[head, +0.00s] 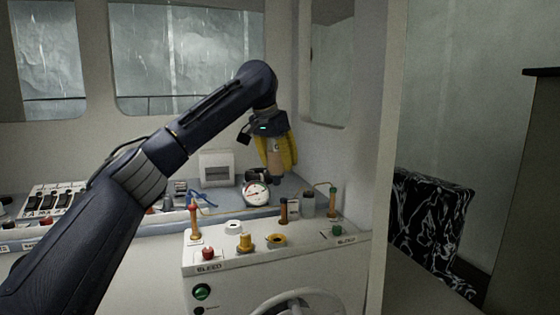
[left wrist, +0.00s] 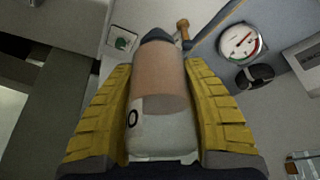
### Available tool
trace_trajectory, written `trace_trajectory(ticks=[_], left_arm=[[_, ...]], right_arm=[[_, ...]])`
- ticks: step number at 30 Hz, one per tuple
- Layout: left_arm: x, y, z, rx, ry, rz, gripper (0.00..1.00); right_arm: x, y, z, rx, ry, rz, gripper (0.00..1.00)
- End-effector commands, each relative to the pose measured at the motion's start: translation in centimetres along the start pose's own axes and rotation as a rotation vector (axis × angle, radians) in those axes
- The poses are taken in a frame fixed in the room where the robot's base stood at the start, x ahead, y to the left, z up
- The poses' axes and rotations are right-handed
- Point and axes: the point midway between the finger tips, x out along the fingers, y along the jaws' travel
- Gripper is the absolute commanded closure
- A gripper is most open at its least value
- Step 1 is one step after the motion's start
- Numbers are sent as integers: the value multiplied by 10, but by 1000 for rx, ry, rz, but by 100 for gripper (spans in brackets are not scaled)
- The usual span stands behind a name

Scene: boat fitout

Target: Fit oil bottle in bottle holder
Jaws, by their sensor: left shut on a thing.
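My left gripper (head: 276,168) is shut on the oil bottle (head: 274,160), held in the air above the back counter. The left wrist view shows the bottle (left wrist: 160,85) between the yellow fingers, with a tan body, a pale part marked with a dark ring near the gripper, and a dark tapered far end. That far end points away from the gripper, downward in the head view. A grey open cylinder (head: 308,204) stands behind the console, below and to the right of the bottle; I cannot tell for sure that it is the bottle holder. My right gripper is not in view.
A white console (head: 225,262) with knobs and valves stands in front. A round gauge (head: 256,193) and a small black object (left wrist: 255,77) are near the bottle. A switch panel (head: 50,202) is at left. A wall post (head: 385,130) rises at right.

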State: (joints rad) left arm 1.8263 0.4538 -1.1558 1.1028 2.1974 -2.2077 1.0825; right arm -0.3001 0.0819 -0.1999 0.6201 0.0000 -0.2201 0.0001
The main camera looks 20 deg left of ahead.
Motion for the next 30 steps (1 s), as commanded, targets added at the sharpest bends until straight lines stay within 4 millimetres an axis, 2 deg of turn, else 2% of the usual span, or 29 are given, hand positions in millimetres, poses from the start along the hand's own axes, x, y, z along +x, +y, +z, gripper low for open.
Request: trace_trajectory(ticks=[5,12,16,21,24,30], left_arm=[[30,-25,16,-36,-3,-11,100],[75,-91,43,-179,-2,-72,100],[92,-125,56,-272,1,-111,100],[104,-160,67,-381,2,-157,100],[102,-174,66,-439,4,-181,100],[102,-178,63,-480,5,-200,100]], right_arm=[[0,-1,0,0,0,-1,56],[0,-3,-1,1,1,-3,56],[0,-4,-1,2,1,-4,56],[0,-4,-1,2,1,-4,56],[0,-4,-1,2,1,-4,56],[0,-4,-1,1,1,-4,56]])
